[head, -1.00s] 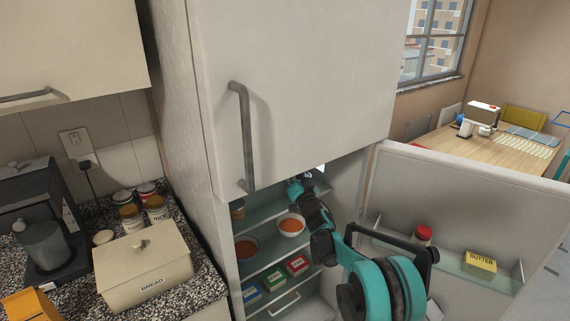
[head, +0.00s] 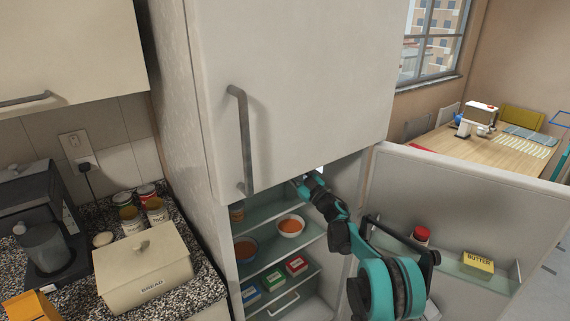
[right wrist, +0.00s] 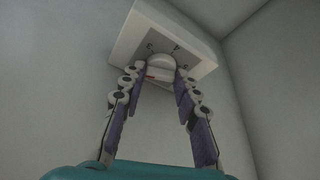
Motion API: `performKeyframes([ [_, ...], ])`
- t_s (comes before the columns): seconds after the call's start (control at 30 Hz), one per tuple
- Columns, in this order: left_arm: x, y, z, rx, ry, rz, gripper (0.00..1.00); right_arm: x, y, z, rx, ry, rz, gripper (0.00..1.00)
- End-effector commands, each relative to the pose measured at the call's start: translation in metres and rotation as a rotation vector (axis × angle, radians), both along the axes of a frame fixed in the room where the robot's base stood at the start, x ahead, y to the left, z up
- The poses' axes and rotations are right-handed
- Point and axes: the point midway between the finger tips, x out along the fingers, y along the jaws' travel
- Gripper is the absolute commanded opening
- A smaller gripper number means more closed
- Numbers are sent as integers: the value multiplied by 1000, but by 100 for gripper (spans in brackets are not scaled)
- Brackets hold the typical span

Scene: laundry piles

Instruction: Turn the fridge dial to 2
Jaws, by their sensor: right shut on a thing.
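The fridge (head: 335,285) stands open under a tall upper door with a grey handle. My right arm reaches into its upper part, and its hand is mostly hidden there in the head view. In the right wrist view, a pale box (right wrist: 203,66) with dark printed marks sits near the fridge's inner corner. The round white dial (right wrist: 162,66) is on its face, with a small red mark on its lower side. My right gripper (right wrist: 159,76) is shut on the dial, one finger on each side. My left gripper is not in view.
Shelves below my right arm hold bowls of orange food (head: 290,226) and several small packets (head: 296,265). The open fridge door (head: 480,205) stands close on the right, with butter (head: 479,263) and a red-lidded jar (head: 421,235) on its shelf. A bread box (head: 145,265) sits on the left counter.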

Motion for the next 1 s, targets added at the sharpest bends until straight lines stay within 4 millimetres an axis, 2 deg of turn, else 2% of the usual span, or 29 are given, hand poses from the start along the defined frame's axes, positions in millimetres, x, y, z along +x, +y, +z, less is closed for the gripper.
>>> performKeyframes([
  [0.3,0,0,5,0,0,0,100,1,-1,1,-102,-74,-2,2],
  [0.87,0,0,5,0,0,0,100,1,-1,1,-124,-90,-1,2],
  [0.9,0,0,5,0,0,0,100,1,-1,1,-124,-90,-1,39],
  [0.97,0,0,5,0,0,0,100,1,-1,1,-123,-90,0,52],
  [1.0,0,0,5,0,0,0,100,1,-1,1,-123,-90,0,52],
])
